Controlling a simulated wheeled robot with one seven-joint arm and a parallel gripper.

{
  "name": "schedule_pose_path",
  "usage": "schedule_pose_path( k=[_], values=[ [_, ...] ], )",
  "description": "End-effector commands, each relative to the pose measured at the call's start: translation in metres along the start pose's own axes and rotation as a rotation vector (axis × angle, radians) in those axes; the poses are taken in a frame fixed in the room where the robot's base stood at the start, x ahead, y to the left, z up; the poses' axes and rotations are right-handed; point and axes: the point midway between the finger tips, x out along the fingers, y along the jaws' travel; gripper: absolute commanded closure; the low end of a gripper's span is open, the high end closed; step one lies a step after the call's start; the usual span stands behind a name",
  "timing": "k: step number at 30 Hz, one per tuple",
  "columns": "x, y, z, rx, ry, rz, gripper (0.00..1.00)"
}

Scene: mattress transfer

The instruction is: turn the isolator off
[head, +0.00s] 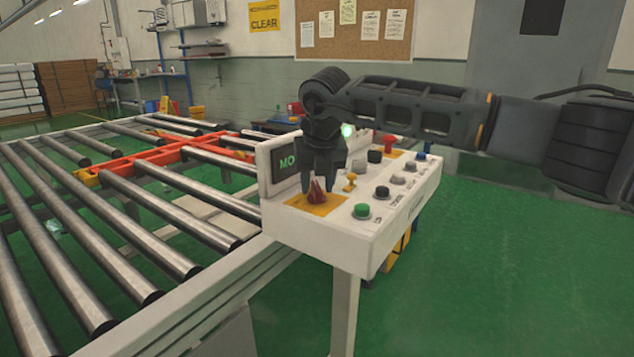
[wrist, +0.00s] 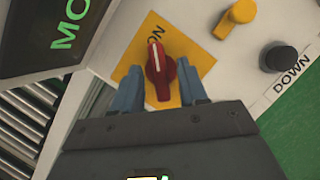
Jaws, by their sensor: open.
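The isolator (wrist: 159,70) is a red rotary knob with a white pointer line, on a yellow plate (wrist: 190,42) on the control panel. In the wrist view its pointer lies toward the printed ON. It also shows in the head view (head: 317,192), partly hidden by my gripper. My gripper (head: 319,188) points down over it from above. In the wrist view my gripper's two blue-grey fingers (wrist: 161,86) are apart, one on each side of the knob's near end. I cannot tell whether either finger touches it.
The white control panel (head: 340,232) carries other controls close by: a yellow switch (head: 350,182), a green button (head: 362,210), a black button (head: 382,191) and a red button (head: 389,143). A display screen (head: 284,164) stands just left. The roller conveyor (head: 130,200) is at left.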

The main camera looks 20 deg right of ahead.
Motion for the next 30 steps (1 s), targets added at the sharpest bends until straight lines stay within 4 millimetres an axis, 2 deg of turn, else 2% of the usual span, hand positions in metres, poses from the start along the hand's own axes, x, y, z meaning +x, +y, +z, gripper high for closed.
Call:
schedule_pose_path(
  k=[8,21,30],
  values=[
    [0.0021,0.0003,-0.0001,-0.001,0.0,0.001,0.57],
    [0.0019,0.0004,-0.0002,0.0,0.0,0.001,0.99],
    [0.0018,0.0003,-0.0001,-0.005,0.0,0.003,1.0]
  ],
)
